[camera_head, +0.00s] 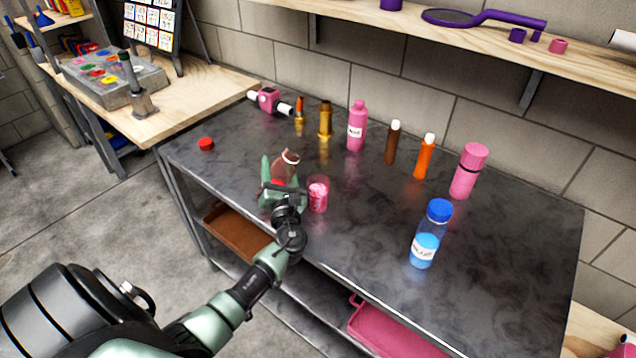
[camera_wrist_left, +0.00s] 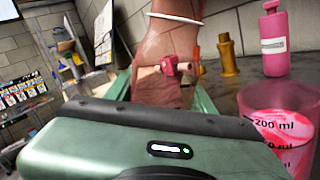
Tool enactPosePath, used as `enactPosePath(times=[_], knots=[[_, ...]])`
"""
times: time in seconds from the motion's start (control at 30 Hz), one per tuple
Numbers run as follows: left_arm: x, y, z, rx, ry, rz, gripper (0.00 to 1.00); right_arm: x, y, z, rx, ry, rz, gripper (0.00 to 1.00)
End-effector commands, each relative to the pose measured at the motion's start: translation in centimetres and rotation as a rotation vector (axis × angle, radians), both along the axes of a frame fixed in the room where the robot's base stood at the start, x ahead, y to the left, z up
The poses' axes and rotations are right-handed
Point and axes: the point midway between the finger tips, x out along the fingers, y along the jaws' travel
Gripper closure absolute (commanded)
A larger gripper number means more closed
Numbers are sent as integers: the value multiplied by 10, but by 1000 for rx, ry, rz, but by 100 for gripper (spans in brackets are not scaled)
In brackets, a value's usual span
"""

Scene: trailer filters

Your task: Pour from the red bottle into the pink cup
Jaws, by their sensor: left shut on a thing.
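The red bottle (camera_head: 289,160) is see-through, reddish brown, with a white ring near its top. My left gripper (camera_head: 282,184) is shut on it, just left of the pink cup. In the left wrist view the bottle (camera_wrist_left: 172,55) stands between the fingers, its top cut off by the frame edge. The pink cup (camera_head: 318,194) stands upright on the dark table and holds pink liquid. In the left wrist view the cup (camera_wrist_left: 290,125) shows a 200 ml mark at the right edge. I cannot tell whether the bottle touches the table. My right gripper is not in view.
A red cap (camera_head: 206,144) lies on the dark table (camera_head: 350,270) at left. A pink labelled bottle (camera_head: 356,126), brown tube (camera_head: 392,142), orange tube (camera_head: 425,156) and pink flask (camera_head: 468,172) line the back. A blue-capped bottle (camera_head: 427,240) stands at right.

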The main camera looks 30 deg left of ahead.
Motion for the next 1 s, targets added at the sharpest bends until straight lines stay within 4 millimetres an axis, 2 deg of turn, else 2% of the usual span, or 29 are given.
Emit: enactPosePath(times=[0.3, 0.8, 1.0], knots=[[3, -5, -4, 136, 81, 0, 100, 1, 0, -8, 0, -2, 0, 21], [-1, 2, -14, 352, 213, 1, 100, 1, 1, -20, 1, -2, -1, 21], [-1, 2, -13, 377, 228, 0, 100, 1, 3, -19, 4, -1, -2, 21]])
